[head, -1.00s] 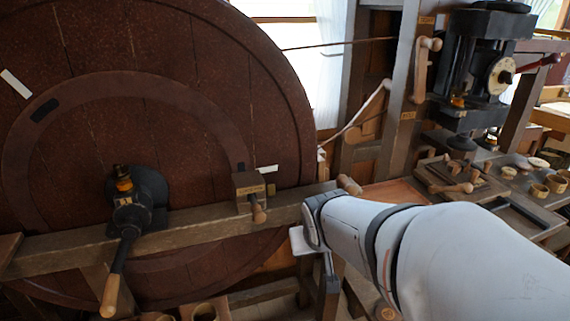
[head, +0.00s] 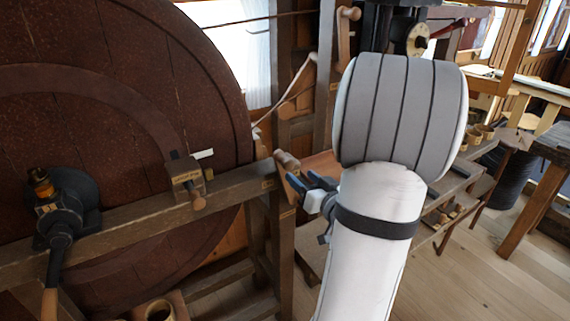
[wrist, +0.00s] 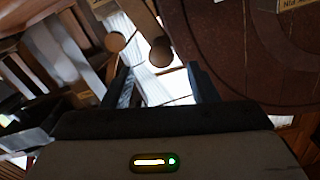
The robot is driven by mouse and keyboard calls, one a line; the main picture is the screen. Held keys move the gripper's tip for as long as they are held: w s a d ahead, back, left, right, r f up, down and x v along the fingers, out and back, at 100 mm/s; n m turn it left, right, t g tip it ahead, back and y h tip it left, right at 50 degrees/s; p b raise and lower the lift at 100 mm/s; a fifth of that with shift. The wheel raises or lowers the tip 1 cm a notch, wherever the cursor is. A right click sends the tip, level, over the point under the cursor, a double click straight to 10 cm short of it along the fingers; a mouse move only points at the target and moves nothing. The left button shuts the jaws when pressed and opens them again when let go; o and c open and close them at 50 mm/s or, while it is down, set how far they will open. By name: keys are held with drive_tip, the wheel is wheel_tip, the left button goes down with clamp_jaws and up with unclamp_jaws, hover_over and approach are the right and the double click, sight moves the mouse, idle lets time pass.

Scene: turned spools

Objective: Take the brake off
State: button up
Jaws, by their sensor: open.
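A wooden lever with a round knob (head: 287,161) sits at the right end of the beam in front of the big wheel. My gripper (head: 308,184) is open and empty just right of it, apparently apart from it. In the wrist view my gripper (wrist: 158,80) has its two fingers spread. Two round wooden ends, a lighter one (wrist: 116,42) and a darker one (wrist: 161,52), show beyond the fingertips. A block with a small plate and wooden handle (head: 187,180) sits on the beam by the wheel's rim. I cannot read which part is marked as the brake.
The big brown wheel (head: 105,130) fills the left, with a dark crank (head: 62,215) on the beam (head: 135,225). A post with a wooden handle (head: 345,30) stands behind. A bench (head: 545,145) is at the right. The floor (head: 480,270) at lower right is clear.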

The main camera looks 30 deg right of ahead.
sight(291, 167)
drive_tip(key=shift+w, duration=0.2)
drive_tip(key=w+p, duration=0.1)
drive_tip(key=w, duration=0.6)
drive_tip(key=shift+w, duration=0.15)
clamp_jaws()
